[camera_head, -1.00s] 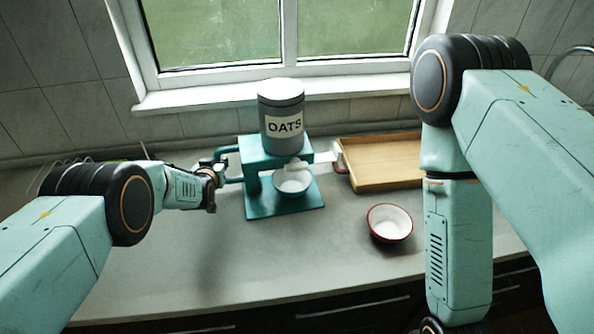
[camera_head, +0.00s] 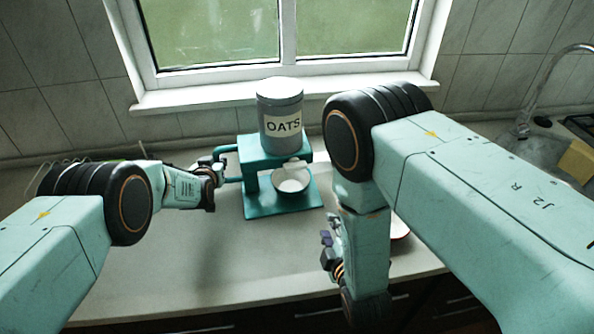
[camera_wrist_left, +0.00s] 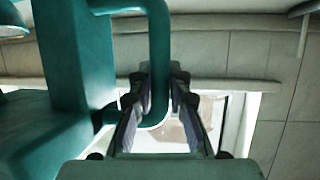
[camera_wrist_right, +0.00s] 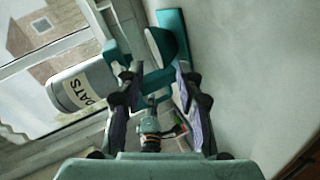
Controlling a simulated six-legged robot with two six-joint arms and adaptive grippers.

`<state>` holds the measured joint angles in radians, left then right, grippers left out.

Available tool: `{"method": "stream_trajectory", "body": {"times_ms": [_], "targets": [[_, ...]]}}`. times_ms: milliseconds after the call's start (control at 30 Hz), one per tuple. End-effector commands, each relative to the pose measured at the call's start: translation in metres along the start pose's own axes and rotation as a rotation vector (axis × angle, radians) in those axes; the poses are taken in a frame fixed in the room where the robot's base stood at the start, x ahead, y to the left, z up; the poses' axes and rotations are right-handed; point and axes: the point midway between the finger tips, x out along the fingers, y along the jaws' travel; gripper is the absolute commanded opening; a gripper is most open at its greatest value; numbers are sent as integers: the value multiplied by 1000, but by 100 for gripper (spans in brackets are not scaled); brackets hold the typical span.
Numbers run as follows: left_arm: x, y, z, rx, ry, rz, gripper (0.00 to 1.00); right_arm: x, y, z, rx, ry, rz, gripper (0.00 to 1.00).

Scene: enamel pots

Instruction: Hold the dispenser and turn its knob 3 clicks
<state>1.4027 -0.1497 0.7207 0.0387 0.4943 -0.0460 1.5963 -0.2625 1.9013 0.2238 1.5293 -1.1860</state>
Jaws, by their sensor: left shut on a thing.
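The dispenser is a grey canister labelled OATS (camera_head: 281,118) on a teal stand (camera_head: 262,152), upright on the counter. My left gripper (camera_head: 217,170) is shut on the teal side handle (camera_wrist_left: 159,60), whose vertical bar runs between the fingers in the left wrist view. A bowl (camera_head: 291,181) with a white inside sits on the stand's base, under the spout. My right gripper (camera_head: 328,250) is open and empty, to the right of and nearer than the dispenser. In the right wrist view its fingers (camera_wrist_right: 156,85) are apart, facing the dispenser. I cannot clearly make out the knob.
My right arm covers the wooden tray and most of a red-rimmed bowl (camera_head: 399,229). A window (camera_head: 285,45) stands behind the counter. A tap (camera_head: 540,85) and sink are at the far right. The counter in front of the dispenser is clear.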

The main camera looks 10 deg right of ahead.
Motion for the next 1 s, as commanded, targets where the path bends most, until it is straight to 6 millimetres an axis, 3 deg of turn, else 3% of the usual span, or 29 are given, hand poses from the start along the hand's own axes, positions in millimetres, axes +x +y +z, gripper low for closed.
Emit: {"method": "stream_trajectory", "body": {"times_ms": [100,300,533,1000], "targets": [[0,0,-3,0,6,0,0,12,21,-30,-148,62,151,36],[0,0,-3,0,6,0,0,16,42,-58,-287,92,304,36],[0,0,-3,0,6,0,0,30,51,-64,-312,93,335,36],[0,0,-3,0,6,0,0,107,76,-75,-310,93,333,36]]}}
